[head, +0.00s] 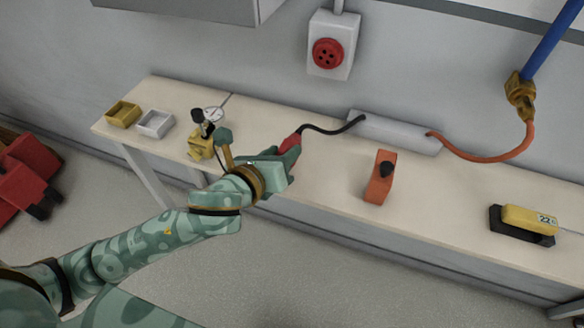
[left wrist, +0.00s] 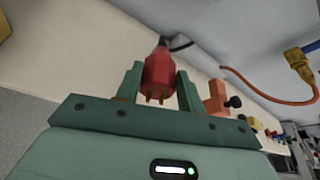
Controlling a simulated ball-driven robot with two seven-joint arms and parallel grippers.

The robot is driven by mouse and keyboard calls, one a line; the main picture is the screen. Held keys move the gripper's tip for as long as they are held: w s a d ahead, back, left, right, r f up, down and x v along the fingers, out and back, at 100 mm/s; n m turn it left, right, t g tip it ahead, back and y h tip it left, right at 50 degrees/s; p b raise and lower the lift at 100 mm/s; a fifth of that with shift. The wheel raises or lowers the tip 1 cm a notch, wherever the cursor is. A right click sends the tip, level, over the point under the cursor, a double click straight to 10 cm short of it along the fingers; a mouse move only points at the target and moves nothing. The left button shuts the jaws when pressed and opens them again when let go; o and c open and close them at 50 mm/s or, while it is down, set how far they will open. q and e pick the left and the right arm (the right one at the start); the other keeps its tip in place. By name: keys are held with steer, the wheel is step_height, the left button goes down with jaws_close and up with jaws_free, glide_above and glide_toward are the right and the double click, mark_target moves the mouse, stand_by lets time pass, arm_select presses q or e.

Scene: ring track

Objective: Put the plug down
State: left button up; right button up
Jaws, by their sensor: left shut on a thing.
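My left gripper (head: 286,152) is shut on a red plug (head: 290,143) over the bench, left of the middle. In the left wrist view the plug (left wrist: 159,74) sits between the two green fingers (left wrist: 157,85), with its metal pins toward the camera. A black cable (head: 335,129) runs from the plug to a grey box (head: 395,133) at the back of the bench. I cannot tell whether the plug touches the bench top. My right gripper is not in view.
The bench top (head: 335,170) is clear between the plug and an orange block with a black knob (head: 380,177). A red socket (head: 327,53) is on the wall. A gauge (head: 213,115), small trays (head: 155,123) and a yellow device (head: 528,218) stand on the bench.

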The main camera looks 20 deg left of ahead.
arm_select(q)
steer(key=w+f+b, duration=0.1)
steer(key=f, duration=0.1)
steer(key=w+f, duration=0.1)
steer(key=w, duration=0.1)
steer(key=shift+d+f+b, duration=0.15)
steer(key=shift+f+b, duration=0.25)
step_height(320, 180, down, 4)
steer(key=shift+w+r+b, duration=0.15)
steer(key=shift+b, duration=0.95)
steer(key=shift+r, duration=0.25)
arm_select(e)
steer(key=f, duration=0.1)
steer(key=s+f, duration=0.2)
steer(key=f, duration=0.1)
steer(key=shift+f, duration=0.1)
arm_select(q)
steer(key=shift+f, duration=0.15)
steer(key=o, duration=1)
steer(key=shift+o, duration=0.2)
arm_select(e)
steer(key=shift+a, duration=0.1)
